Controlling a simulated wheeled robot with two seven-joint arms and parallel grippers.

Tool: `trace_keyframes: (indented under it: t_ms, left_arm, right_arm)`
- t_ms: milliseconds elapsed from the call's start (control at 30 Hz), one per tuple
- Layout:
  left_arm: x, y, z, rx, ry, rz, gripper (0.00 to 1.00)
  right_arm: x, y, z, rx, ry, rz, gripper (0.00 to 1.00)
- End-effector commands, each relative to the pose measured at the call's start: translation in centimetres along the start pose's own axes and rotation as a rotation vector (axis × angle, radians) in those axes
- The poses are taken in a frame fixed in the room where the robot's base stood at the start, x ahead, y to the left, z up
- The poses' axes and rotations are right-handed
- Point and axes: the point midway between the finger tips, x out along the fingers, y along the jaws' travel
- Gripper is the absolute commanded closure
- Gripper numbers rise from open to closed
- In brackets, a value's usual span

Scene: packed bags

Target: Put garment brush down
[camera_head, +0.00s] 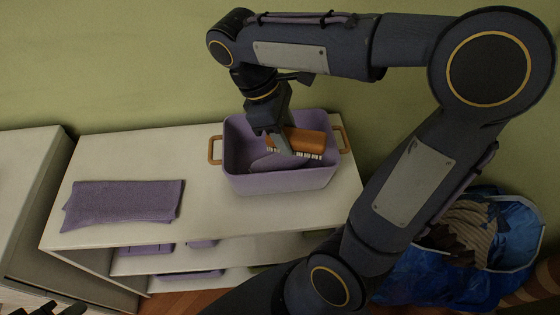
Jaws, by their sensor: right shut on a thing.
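The garment brush (308,140) has an orange-brown wooden body and pale bristles along its lower edge. My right gripper (284,146) is shut on it, reaching down from above. The brush is at the opening of a purple basket (280,183) with wooden handles, which stands on the white shelf unit (210,215). I cannot tell whether the brush touches the basket's inside. A small dark part of my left gripper (62,309) shows at the bottom left edge; most of it is cut off.
Folded purple cloth (123,203) lies on the left of the shelf top. More purple items sit on the shelves below. A blue bag (515,225) with clothes stands at the right, partly behind my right arm. A white cabinet (28,185) stands at the left.

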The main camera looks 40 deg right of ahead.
Motion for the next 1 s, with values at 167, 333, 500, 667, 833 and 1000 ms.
trace_keyframes:
  t_ms: [167, 333, 500, 667, 833, 1000]
  left_arm:
    - [0.2, -0.1, 0.1, 0.000, 0.000, 0.000, 1.00]
    - [0.2, -0.1, 0.1, 0.000, 0.000, 0.000, 1.00]
    - [0.4, -0.2, 0.2, 0.000, 0.000, 0.000, 1.00]
    - [0.6, -0.3, 0.3, 0.000, 0.000, 0.000, 1.00]
    - [0.6, -0.3, 0.3, 0.000, 0.000, 0.000, 1.00]
    - [0.7, -0.3, 0.3, 0.000, 0.000, 0.000, 1.00]
  right_arm:
    - [0.6, 2.0, -0.4, 0.083, 0.006, -0.013, 0.86]
    - [2.0, 6.2, -1.6, 0.082, 0.004, -0.013, 0.86]
    - [4.0, 10.0, -3.0, 0.078, 0.003, -0.013, 0.86]
    - [6.3, 12.2, -4.2, 0.077, 0.006, -0.011, 0.86]
    - [7.2, 13.3, -4.8, 0.075, 0.008, -0.008, 0.86]
    - [8.2, 14.2, -5.3, 0.076, 0.006, -0.011, 0.86]
